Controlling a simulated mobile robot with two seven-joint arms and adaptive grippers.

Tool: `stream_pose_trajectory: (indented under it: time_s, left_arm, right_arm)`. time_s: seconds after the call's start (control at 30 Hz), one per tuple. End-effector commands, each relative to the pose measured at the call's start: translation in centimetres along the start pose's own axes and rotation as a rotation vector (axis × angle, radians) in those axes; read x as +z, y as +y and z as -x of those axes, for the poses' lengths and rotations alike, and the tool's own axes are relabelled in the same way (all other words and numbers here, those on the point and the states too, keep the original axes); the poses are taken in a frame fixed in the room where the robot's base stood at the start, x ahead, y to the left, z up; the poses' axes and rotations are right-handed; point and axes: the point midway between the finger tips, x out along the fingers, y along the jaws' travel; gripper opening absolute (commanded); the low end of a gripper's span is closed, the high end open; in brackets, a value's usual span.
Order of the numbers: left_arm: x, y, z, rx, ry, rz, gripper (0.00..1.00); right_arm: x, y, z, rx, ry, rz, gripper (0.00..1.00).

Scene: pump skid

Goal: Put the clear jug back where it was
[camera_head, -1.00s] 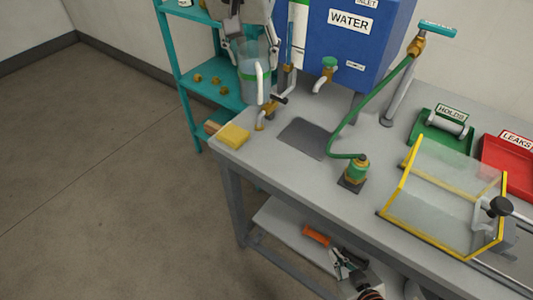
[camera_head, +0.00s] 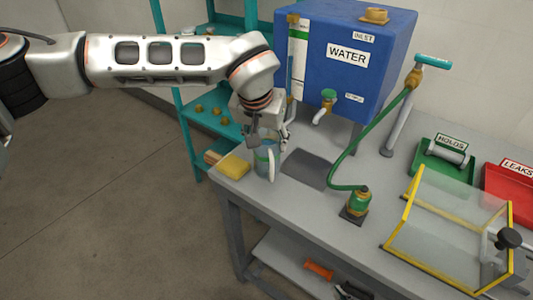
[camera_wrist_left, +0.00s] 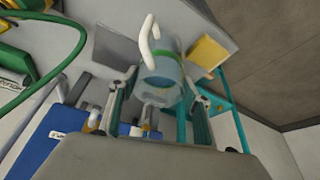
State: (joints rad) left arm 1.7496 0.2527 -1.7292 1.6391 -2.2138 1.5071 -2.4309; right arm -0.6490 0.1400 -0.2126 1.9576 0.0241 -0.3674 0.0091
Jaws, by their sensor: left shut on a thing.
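The clear jug (camera_head: 264,164), with a green band and white handle, is upright at the left end of the bench (camera_head: 290,203), between the yellow sponge and the dark recessed plate. My left gripper (camera_head: 265,140) is shut on its upper part from above. In the left wrist view the jug (camera_wrist_left: 160,75) sits between the two fingers (camera_wrist_left: 160,98). I cannot tell whether its base touches the bench. My right gripper (camera_head: 348,291) shows only a little at the bottom edge, by the lower shelf; its jaws are unclear.
The yellow sponge (camera_head: 234,167) lies just left of the jug. The blue water tank (camera_head: 345,55) and its tap (camera_head: 327,103) stand behind. A green hose (camera_head: 355,135) runs to a fitting (camera_head: 359,201) on the bench. A yellow-edged clear guard (camera_head: 445,225) stands at right.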

Motion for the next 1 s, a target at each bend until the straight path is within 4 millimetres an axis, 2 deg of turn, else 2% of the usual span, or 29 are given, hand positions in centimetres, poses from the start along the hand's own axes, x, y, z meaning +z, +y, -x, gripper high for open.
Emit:
stream_pose_trajectory:
  time_s: [0.17,0.4,0.77,0.8,0.87,1.0]
  left_arm:
    - [0.4,0.0,-1.1,0.0,0.001,-0.001,0.0]
    - [1.6,0.0,-4.0,0.0,0.0,0.0,0.0]
    - [1.8,0.0,-4.3,0.0,0.002,-0.001,0.0]
    - [1.9,0.0,-4.4,-0.001,0.0,-0.001,0.5]
    - [1.8,0.0,-4.4,-0.001,0.001,-0.001,0.65]
    - [1.8,0.0,-4.3,-0.001,0.001,-0.001,0.65]
  right_arm:
    - [-0.1,0.0,0.0,0.001,0.001,0.0,0.0]
    - [-0.4,0.1,0.1,0.002,0.006,0.0,0.0]
    - [-0.4,0.1,0.0,0.002,0.007,0.0,0.0]
    - [-0.3,0.1,0.0,0.002,0.007,0.0,0.0]
    - [-0.3,0.1,0.0,0.001,0.006,0.0,0.0]
    - [-0.2,0.1,0.0,0.001,0.005,0.0,0.0]
